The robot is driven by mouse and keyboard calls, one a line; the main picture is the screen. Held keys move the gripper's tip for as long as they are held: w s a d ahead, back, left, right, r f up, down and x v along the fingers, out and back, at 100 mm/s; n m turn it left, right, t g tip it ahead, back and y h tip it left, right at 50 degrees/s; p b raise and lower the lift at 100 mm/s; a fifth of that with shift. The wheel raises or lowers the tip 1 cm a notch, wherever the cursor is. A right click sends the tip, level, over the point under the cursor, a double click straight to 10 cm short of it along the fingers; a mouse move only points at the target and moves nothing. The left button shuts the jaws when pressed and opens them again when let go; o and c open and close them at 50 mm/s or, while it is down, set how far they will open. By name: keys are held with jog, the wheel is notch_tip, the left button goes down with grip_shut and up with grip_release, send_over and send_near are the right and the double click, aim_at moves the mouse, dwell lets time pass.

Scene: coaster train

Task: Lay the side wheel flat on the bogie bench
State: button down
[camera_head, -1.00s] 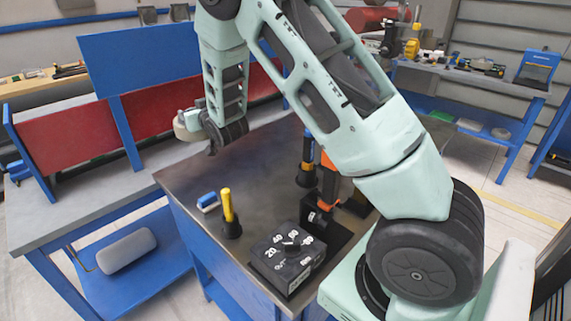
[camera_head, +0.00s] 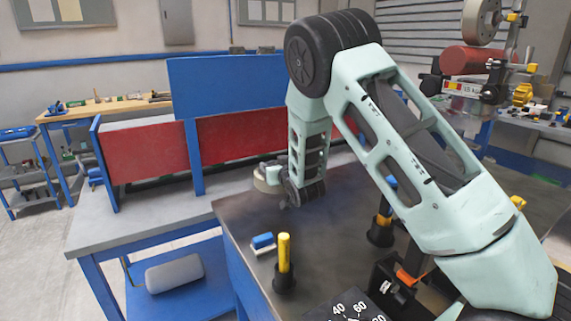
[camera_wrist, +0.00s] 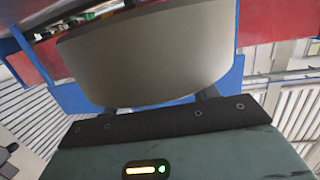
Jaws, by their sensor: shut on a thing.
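My gripper (camera_head: 281,186) is shut on the side wheel (camera_head: 264,179), a pale beige-grey round piece. In the head view it is held near the far left edge of the dark-topped table. In the wrist view the side wheel (camera_wrist: 150,55) fills the upper middle, and the fingertips are mostly hidden behind it. The wheel looks raised above the surfaces; its exact height is unclear. A grey-topped bench (camera_head: 150,212) with a blue frame and red back panels stands at the left. I cannot tell for sure which surface is the bogie bench.
The dark-topped table (camera_head: 330,235) carries a blue-and-white block (camera_head: 262,243), a yellow-handled tool in a black holder (camera_head: 284,262) and a numbered dial box (camera_head: 350,309). A blue upright panel (camera_head: 225,85) rises behind the grey bench. The grey top's front is clear. A grey roll (camera_head: 174,273) lies on its lower shelf.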

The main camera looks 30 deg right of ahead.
aim_at(284, 192)
jog(key=shift+w+f+p, duration=0.1)
jog(key=shift+f+p, duration=0.45)
jog(key=shift+f, duration=2.5)
jog(key=shift+f+b, duration=0.7)
jog(key=shift+b, duration=0.05)
jog(key=shift+c, duration=2.2)
grip_release()
jog(key=shift+s+a+f, duration=0.1)
jog(key=shift+s+f, duration=0.25)
jog(key=shift+f, duration=0.05)
jog(key=shift+w+r+p, duration=0.1)
jog(key=shift+r+p, duration=0.5)
jog(key=shift+p, duration=0.15)
jog(key=b+v, duration=0.2)
jog(key=v, duration=1)
jog(key=shift+r+b, duration=0.15)
jog(key=shift+b, duration=0.25)
